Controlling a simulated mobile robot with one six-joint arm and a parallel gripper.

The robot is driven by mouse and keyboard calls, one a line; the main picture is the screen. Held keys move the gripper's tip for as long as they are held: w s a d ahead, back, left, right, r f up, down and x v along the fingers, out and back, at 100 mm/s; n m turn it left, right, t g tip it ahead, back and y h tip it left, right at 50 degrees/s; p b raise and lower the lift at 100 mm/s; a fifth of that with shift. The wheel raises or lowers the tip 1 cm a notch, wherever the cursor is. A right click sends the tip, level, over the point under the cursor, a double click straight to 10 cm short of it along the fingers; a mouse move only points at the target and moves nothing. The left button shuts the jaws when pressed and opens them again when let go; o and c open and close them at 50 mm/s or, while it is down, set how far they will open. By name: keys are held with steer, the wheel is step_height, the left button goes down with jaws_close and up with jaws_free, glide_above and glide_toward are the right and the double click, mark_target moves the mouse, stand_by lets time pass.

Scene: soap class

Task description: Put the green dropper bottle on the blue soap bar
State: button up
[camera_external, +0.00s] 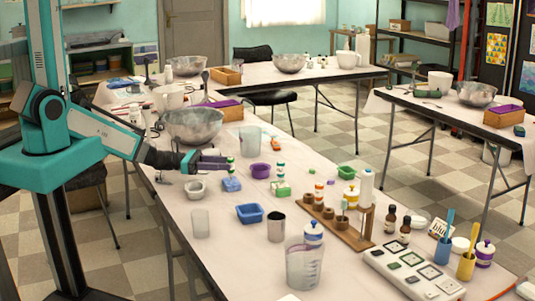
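A green-and-white banded dropper bottle (230,167) is upright at the tips of my gripper (218,160). It is directly over the blue soap bar (231,185), and its base appears to be at or just above the bar's top. I cannot tell whether they touch. My gripper reaches in from the left, with its fingers level beside the bottle. At this size I cannot tell whether they grip it or stand apart. A second green-and-white bottle (281,170) is upright at a green soap bar (282,189) to the right.
A purple bowl (260,171) and grey mortar-like bowl (195,190) are close by. A blue tray (250,214), metal cup (276,227) and frosted cup (200,223) stand in front. An orange-banded bottle (319,191) and wooden rack (345,232) are farther right. A steel bowl (194,126) is behind.

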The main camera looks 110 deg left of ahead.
steer(key=shift+s+d+b, duration=0.15)
steer(key=shift+s+b, duration=0.2)
steer(key=shift+s, duration=0.25)
steer(key=s, duration=0.3)
steer(key=s+d+p, duration=0.1)
steer(key=s, duration=0.5)
steer(key=shift+d+r+p, duration=0.1)
steer(key=shift+d+p, duration=0.2)
steer(key=shift+s+d, duration=0.25)
steer(key=shift+s, duration=0.55)
